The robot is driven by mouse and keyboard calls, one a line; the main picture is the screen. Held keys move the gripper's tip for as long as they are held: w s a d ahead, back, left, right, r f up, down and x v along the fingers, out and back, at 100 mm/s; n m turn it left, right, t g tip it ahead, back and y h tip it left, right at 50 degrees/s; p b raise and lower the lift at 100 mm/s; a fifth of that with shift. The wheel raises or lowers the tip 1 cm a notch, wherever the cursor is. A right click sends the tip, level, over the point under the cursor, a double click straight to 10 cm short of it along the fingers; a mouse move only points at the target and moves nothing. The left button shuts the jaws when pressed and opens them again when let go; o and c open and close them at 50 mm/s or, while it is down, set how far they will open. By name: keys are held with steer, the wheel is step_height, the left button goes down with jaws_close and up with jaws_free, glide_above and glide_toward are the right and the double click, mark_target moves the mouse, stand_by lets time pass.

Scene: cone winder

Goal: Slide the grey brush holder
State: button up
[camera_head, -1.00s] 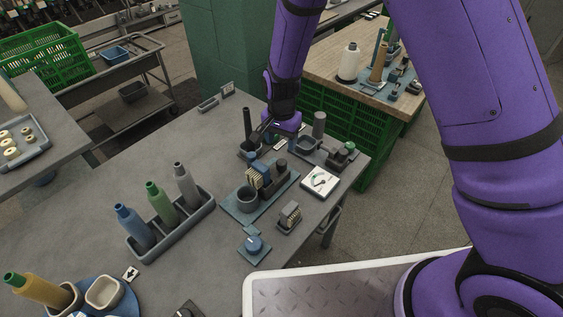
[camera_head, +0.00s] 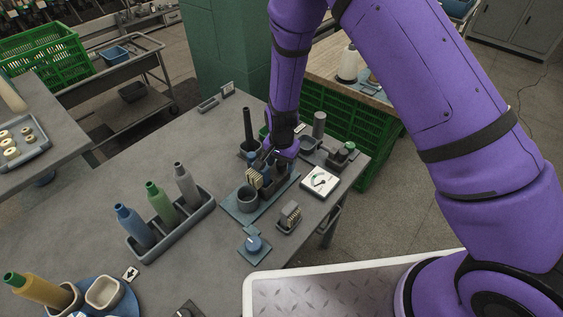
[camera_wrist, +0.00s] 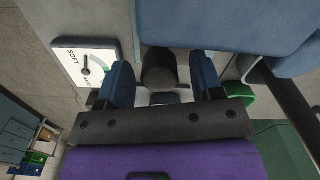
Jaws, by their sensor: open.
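On the blue base plate (camera_head: 236,212) in the head view stands a brush with pale yellow bristles (camera_head: 254,180), beside a round grey cup (camera_head: 247,198). My gripper (camera_head: 272,166) is over the back part of this plate, and my wrist hides much of what is there. In the wrist view my two blue fingers (camera_wrist: 158,85) are apart, with a dark grey round post (camera_wrist: 159,68) between them, its end toward the camera. I cannot tell whether the fingers touch it. Which part is the grey brush holder is not clear; the post may belong to it.
A white dial gauge (camera_head: 320,181) lies right of the plate; it also shows in the wrist view (camera_wrist: 86,62). A small tray with a bristled block (camera_head: 290,216) sits in front. A dark upright spindle (camera_head: 248,128) stands behind. A bottle rack (camera_head: 172,228) is at left.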

jaws_close()
steer(key=shift+w+d, duration=1.6)
steer(key=shift+d, duration=0.05)
jaws_free()
steer(key=shift+d, duration=0.1)
step_height(320, 180, up, 11)
